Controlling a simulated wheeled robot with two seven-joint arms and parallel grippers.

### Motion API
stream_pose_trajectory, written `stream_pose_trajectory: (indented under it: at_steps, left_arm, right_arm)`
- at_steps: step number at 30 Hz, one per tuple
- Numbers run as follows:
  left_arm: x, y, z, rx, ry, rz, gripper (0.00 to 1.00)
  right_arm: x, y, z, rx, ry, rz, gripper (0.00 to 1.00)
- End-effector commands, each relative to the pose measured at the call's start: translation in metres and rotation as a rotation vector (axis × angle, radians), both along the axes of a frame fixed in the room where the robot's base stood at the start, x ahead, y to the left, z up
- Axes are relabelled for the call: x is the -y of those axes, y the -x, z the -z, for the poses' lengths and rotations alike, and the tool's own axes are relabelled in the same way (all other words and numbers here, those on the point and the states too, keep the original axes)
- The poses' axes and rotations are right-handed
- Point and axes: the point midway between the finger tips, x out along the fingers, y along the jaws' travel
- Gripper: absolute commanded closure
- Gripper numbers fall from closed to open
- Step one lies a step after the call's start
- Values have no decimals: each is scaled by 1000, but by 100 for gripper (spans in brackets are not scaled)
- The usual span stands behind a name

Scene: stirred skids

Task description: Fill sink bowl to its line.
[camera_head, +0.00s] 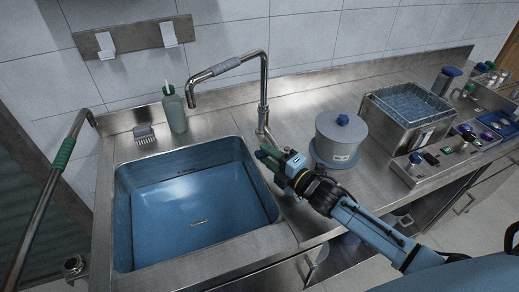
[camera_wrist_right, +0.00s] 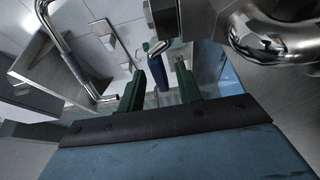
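The sink bowl (camera_head: 205,258) is a square basin with a glossy blue inside; I cannot tell whether water stands in it. A small pale mark (camera_head: 198,222) shows low in the bowl. My right gripper (camera_head: 267,158) is just in front of the tap's base. My left gripper is not in view.
A green bottle (camera_head: 174,110) and a brush (camera_head: 144,133) stand behind the bowl. A lidded grey pot (camera_head: 339,138) is right of my gripper. A basket bath (camera_head: 408,108) stands farther right.

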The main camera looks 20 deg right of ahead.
Motion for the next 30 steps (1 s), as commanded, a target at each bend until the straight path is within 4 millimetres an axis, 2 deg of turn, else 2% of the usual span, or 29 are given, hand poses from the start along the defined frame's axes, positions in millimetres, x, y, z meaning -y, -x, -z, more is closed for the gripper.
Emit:
stream_pose_trajectory:
  at_steps: [4,9,19,27,30]
  left_arm:
    - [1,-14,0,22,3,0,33]
    - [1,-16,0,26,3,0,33]
    - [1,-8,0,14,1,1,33]
    - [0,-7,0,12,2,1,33]
    - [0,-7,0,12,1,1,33]
  right_arm:
    - [-7,-20,0,1,-1,0,65]
    - [-11,-32,0,1,0,0,65]
    - [-12,-35,0,-1,0,0,65]
    - [-12,-34,0,-1,0,0,100]
    - [-12,-34,0,-1,0,0,100]
